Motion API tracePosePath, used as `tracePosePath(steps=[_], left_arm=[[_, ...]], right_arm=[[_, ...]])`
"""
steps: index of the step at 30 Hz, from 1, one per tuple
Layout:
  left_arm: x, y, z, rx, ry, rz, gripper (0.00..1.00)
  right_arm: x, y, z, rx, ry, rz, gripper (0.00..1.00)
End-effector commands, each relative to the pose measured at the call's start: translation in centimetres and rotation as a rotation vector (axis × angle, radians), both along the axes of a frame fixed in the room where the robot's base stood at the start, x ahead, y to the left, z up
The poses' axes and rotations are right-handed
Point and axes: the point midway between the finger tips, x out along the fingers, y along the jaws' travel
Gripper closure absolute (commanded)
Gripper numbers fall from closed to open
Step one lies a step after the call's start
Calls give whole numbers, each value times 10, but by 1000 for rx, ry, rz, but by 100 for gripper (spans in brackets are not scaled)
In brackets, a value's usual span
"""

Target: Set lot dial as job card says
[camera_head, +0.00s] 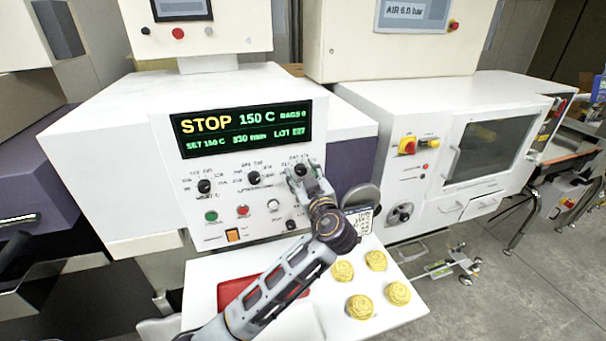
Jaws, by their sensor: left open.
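The white machine's front panel faces me with a row of three black dials. The left dial (204,187) and the middle dial (254,178) are uncovered. The rightmost dial (301,170) is partly covered by my left gripper (303,175), which is open with its fingers at that dial; I cannot tell whether they touch it. The display (241,128) above reads STOP, 150 C, a set value and a LOT field too blurred to read. A small printed card (361,221) stands right of my left wrist, its text unreadable. My right gripper is not in view.
Below the dials are a green button (211,216), a red button (242,211) and an orange switch (233,236). A white shelf (205,299) in front holds a red item (240,291) and several yellow round pieces (360,306). A second white machine (425,160) stands at right.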

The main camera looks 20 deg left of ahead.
Motion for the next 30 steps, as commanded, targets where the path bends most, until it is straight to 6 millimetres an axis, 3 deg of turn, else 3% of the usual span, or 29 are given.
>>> tracePosePath(steps=[3,14,30], left_arm=[[0,0,0,0,0,0,49],[0,0,0,0,0,0,95],[-1,0,-2,60,40,0,95]], right_arm=[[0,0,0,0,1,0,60],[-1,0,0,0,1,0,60],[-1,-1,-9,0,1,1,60]])
